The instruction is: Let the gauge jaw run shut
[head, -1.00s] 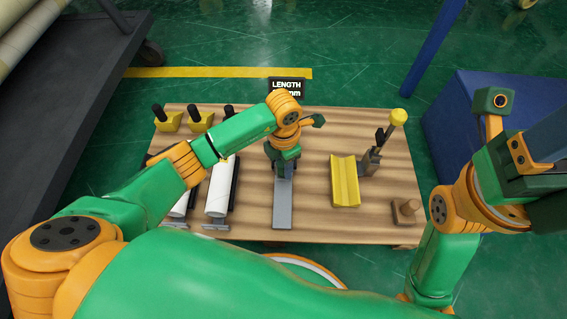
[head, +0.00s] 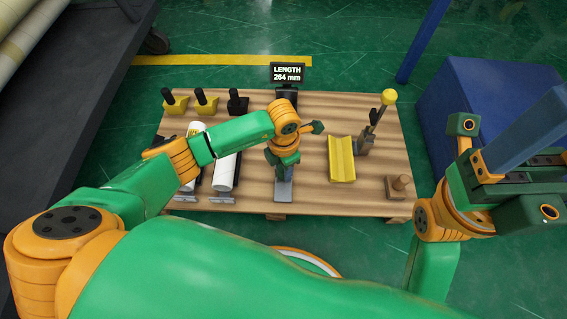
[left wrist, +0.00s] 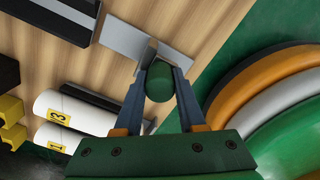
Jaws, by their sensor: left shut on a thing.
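The length gauge has a grey rail (head: 283,192) at the middle of the wooden table, running toward me. Its black display (head: 287,73) reads LENGTH 264 mm. My left gripper (head: 284,170) is over the rail near its close end and hides much of it. In the left wrist view, the left gripper's two blue-grey fingers (left wrist: 161,85) are shut on a rounded green knob (left wrist: 159,82). A grey plate (left wrist: 130,41) lies just beyond the fingertips. Whether the knob is fixed to the gauge jaw I cannot tell. My right gripper (head: 530,130) is off the table at right; its opening is unclear.
White rolls (head: 223,172) lie left of the gauge, marked 3 (left wrist: 62,114) and 1 (left wrist: 57,139) in the wrist view. Right of the gauge are a yellow trough (head: 341,160), a yellow-knobbed lever (head: 389,97) and a wooden peg block (head: 400,186). A blue box (head: 470,85) stands beyond.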

